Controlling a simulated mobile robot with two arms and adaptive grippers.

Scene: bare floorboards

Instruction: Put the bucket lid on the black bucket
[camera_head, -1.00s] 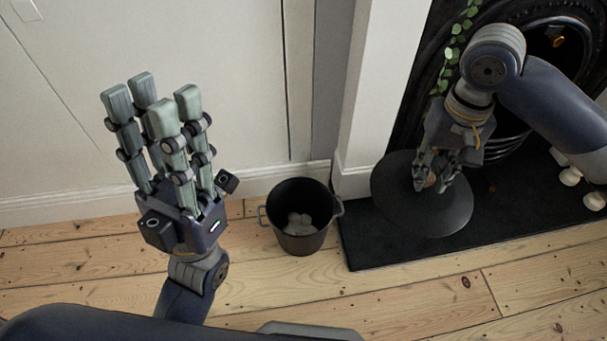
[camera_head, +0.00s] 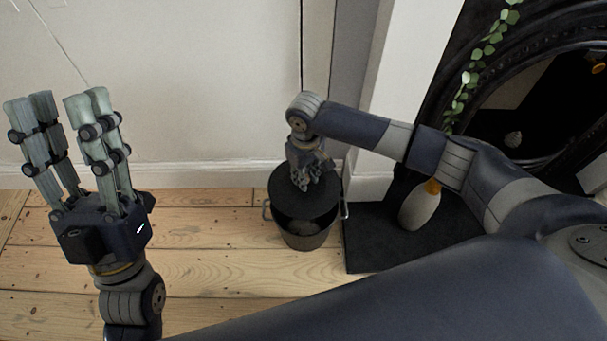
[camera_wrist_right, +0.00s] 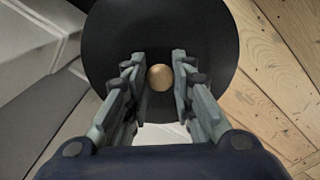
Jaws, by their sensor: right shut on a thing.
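The black bucket (camera_head: 305,240) stands upright on the floorboards near the wall, with its front opening and some grey contents showing. The bucket lid (camera_head: 307,209), a flat black disc, is held over the back part of the bucket, tilted, with its front edge above the opening. Whether its rear edge touches the rim is hidden. My right gripper (camera_head: 307,182) is shut on the lid's round wooden knob (camera_wrist_right: 160,77). The lid (camera_wrist_right: 212,35) fills the upper middle of the right wrist view. My left gripper (camera_head: 62,100) is open, empty and raised, fingers up, at the left.
A black hearth slab (camera_head: 368,242) lies right of the bucket, in front of the fireplace (camera_head: 545,105). A white wall (camera_head: 200,90) stands behind. Floor left of the bucket is clear.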

